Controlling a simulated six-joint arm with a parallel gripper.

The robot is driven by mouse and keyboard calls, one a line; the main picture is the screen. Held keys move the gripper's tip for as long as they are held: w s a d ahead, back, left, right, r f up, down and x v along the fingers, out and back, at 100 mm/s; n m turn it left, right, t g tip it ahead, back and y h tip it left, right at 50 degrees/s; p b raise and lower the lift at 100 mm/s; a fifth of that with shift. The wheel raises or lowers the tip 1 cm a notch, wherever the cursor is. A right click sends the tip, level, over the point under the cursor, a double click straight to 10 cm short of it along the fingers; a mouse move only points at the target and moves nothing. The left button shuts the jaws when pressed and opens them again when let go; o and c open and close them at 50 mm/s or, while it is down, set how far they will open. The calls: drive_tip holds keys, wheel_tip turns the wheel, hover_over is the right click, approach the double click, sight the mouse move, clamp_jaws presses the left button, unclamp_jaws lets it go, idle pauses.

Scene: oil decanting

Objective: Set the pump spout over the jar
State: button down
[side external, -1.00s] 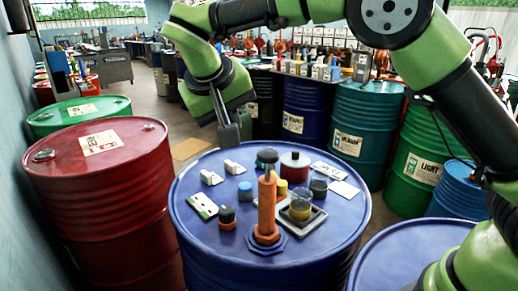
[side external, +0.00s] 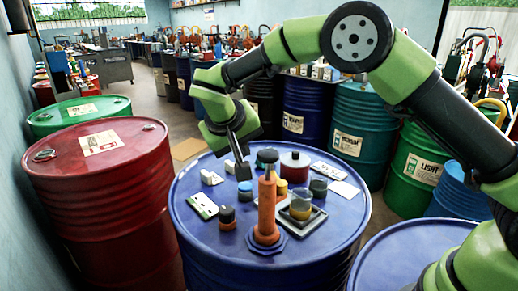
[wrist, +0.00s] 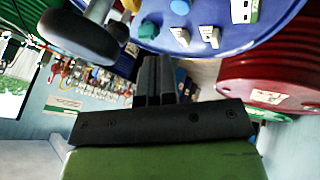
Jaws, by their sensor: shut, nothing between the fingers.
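An orange pump (side external: 267,205) stands upright on a hexagonal base on the blue drum lid, with a dark knob (side external: 267,156) on top. I cannot make out which way its spout points. A clear jar (side external: 300,206) with yellow oil stands in a dark tray (side external: 318,221) just right of the pump. My gripper (side external: 243,172) is shut and empty, tilted downward, over the lid to the left of the pump's top. In the wrist view my gripper (wrist: 154,75) shows its fingers together, and a large dark rounded part (wrist: 83,38), likely the pump knob, is close at upper left.
Around the pump on the lid (side external: 325,240) are white blocks (side external: 211,177), a black-capped bottle (side external: 227,217), a red canister (side external: 294,168), other small containers and cards. A red drum (side external: 95,190) stands left.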

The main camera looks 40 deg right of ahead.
drive_tip(key=shift+s+d+f, duration=0.1)
drive_tip(key=shift+d+f, duration=0.2)
drive_tip(key=shift+d, duration=0.45)
drive_tip(key=shift+s+d+f, duration=0.1)
drive_tip(key=shift+d+f, duration=0.2)
drive_tip(key=shift+d, duration=0.45)
drive_tip(key=shift+s+d+f, duration=0.1)
drive_tip(key=shift+d+f, duration=0.2)
drive_tip(key=shift+d, duration=0.45)
